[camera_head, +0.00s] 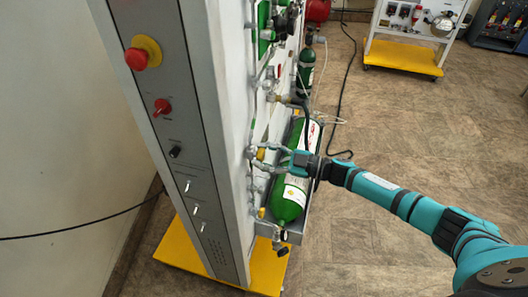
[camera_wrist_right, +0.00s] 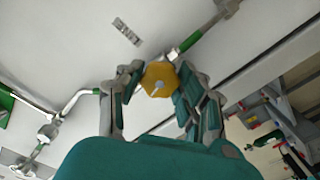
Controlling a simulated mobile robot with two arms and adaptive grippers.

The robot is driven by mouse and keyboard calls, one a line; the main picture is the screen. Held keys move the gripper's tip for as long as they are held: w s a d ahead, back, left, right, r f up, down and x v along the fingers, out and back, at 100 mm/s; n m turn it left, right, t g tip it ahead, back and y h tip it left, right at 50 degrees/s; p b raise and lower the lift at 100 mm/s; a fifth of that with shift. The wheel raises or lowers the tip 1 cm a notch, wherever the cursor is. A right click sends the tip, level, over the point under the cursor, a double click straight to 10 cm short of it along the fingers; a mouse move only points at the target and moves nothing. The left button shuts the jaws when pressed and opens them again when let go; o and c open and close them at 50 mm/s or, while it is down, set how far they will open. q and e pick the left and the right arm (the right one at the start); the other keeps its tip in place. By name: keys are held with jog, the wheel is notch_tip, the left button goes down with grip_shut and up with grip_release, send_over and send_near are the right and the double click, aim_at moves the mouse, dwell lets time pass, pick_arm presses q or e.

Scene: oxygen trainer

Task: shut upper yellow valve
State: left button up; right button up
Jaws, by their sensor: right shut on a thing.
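The upper yellow valve (camera_wrist_right: 159,79) is a yellow knob on a pipe of the white panel. In the right wrist view it sits between the fingers of my right gripper (camera_wrist_right: 158,88), which is shut on it. In the head view the yellow valve (camera_head: 261,154) shows at the tips of my right gripper (camera_head: 264,155), whose arm comes in from the right. A lower yellow valve (camera_head: 261,213) is on the same panel below it. My left gripper is in neither view.
A large green cylinder (camera_head: 290,196) lies on a shelf beside the panel, just under my right gripper. The grey control face carries a red emergency button (camera_head: 136,59). A black cable crosses the floor. The tiled floor (camera_head: 420,130) on the right is open.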

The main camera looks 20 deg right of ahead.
jog(key=shift+m+p, duration=0.4)
jog(key=shift+m, duration=0.9)
jog(key=o, duration=1.1)
jog(key=shift+o, duration=0.2)
jog(key=shift+d, duration=0.1)
jog(key=v, duration=1.2)
jog(key=shift+f, duration=0.1)
